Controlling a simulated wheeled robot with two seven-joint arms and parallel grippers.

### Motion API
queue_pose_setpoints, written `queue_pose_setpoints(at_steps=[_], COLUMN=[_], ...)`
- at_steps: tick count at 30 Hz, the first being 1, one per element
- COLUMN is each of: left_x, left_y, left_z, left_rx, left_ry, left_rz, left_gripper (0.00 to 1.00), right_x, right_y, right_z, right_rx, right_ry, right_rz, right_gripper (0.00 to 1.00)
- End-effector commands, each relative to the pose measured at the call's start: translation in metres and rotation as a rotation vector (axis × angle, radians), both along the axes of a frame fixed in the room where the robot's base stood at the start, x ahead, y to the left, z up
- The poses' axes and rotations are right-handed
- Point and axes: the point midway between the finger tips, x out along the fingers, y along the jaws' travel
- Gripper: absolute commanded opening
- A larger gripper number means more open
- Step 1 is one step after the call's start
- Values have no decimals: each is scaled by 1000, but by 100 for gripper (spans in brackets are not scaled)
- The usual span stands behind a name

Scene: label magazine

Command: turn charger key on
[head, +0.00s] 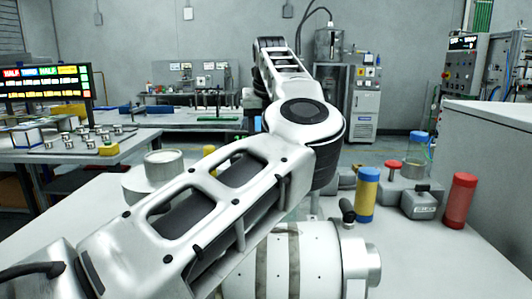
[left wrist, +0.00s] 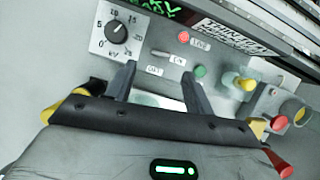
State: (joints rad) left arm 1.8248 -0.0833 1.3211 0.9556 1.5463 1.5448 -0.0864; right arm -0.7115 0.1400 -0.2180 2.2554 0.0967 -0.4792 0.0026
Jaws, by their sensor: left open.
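In the left wrist view a grey control panel (left wrist: 218,58) fills the upper part, tilted in the picture. It carries a small switch or key (left wrist: 160,54) between ON and OFF marks; its exact position is too small to tell. A black kV dial (left wrist: 117,32) is at its upper left. A red lamp (left wrist: 184,37) and a green lamp (left wrist: 200,71) are beside the switch. My left gripper (left wrist: 163,80) is open, with its two dark fingers apart and pointing at the panel below the switch. No contact with the switch shows. In the head view my left arm hides its gripper.
In the wrist view a yellow knob (left wrist: 245,83) and a red-tipped part (left wrist: 280,123) stick out at right. In the head view, a blue-topped yellow cylinder (head: 367,196), a red cylinder (head: 460,200) and a grey block (head: 421,202) stand on the right table.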

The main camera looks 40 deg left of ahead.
Motion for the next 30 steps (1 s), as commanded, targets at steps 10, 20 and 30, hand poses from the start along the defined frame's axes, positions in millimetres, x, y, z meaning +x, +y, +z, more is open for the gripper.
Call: queue_pose_setpoints(at_steps=[10,20,30], left_x=[15,17,17], left_y=[16,18,18], left_z=[-52,-60,-59], left_rx=[0,1,1], left_ry=[1,-1,-1], left_rz=[-1,0,0], left_gripper=[53,53,8], right_x=[-1,-1,-1], right_y=[0,0,0], right_z=[0,0,0], right_rx=[1,1,1], right_ry=[0,1,1], right_rz=[1,1,1], right_gripper=[54,54,54])
